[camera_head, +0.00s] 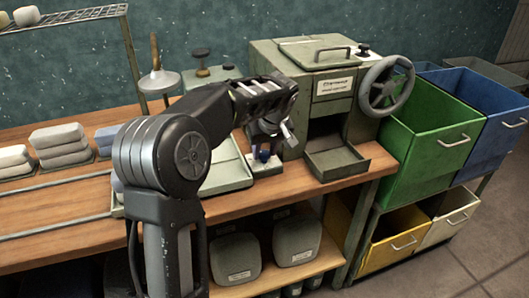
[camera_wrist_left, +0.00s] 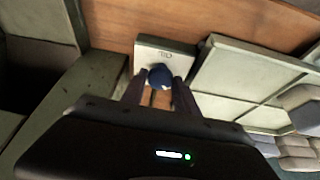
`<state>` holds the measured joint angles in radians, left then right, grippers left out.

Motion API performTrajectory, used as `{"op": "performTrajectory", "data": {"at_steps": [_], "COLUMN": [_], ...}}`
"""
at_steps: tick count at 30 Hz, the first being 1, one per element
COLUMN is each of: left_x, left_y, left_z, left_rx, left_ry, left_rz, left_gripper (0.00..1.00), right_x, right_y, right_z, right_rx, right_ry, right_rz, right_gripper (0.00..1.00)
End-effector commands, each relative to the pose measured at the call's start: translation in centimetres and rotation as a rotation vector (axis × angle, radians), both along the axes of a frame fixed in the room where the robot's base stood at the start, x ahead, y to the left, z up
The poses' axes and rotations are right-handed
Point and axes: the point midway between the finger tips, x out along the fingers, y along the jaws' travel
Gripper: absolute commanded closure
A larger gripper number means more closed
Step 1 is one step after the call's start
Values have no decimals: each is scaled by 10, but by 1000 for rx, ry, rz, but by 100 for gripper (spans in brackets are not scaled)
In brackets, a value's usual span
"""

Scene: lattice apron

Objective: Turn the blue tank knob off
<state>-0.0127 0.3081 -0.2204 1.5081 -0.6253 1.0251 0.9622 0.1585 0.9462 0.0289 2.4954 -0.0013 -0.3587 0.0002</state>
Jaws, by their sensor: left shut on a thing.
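The blue knob (camera_head: 264,156) sits on a small pale base plate (camera_head: 268,169) on the wooden bench, between the green tray and the grey-green machine. In the left wrist view the blue knob (camera_wrist_left: 160,76) shows between the fingertips, and its pale plate (camera_wrist_left: 178,50) carries a small marking too blurred to read. My left gripper (camera_head: 265,148) points down over the knob and is shut on it; it also shows in the left wrist view (camera_wrist_left: 158,84). The knob's pointing direction is hidden by the fingers. My right gripper is not in view.
The machine (camera_head: 300,62) with a handwheel (camera_head: 386,86) and an open chute stands close right of the gripper. A shallow divided tray (camera_head: 232,172) lies close left. Green (camera_head: 430,140) and blue bins stand at right. Stacked grey blocks (camera_head: 60,146) lie at left.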

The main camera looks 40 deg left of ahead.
Motion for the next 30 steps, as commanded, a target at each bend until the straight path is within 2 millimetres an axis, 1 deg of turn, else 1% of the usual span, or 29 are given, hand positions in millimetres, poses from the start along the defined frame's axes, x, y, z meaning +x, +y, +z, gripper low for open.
{"op": "performTrajectory", "data": {"at_steps": [6, 16, 17, 24, 30], "left_x": [0, 0, 0, 0, 0], "left_y": [0, 0, 0, 0, 0], "left_z": [0, 0, 0, 0, 0], "left_rx": [0, -1, -1, -1, -1], "left_ry": [0, 0, 0, 0, 0], "left_rz": [37, 41, 40, 39, 39], "left_gripper": [100, 100, 63, 44, 43], "right_x": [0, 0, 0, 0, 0], "right_y": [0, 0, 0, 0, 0], "right_z": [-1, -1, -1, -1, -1], "right_rx": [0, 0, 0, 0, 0], "right_ry": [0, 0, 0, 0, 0], "right_rz": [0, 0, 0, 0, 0], "right_gripper": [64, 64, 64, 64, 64]}}
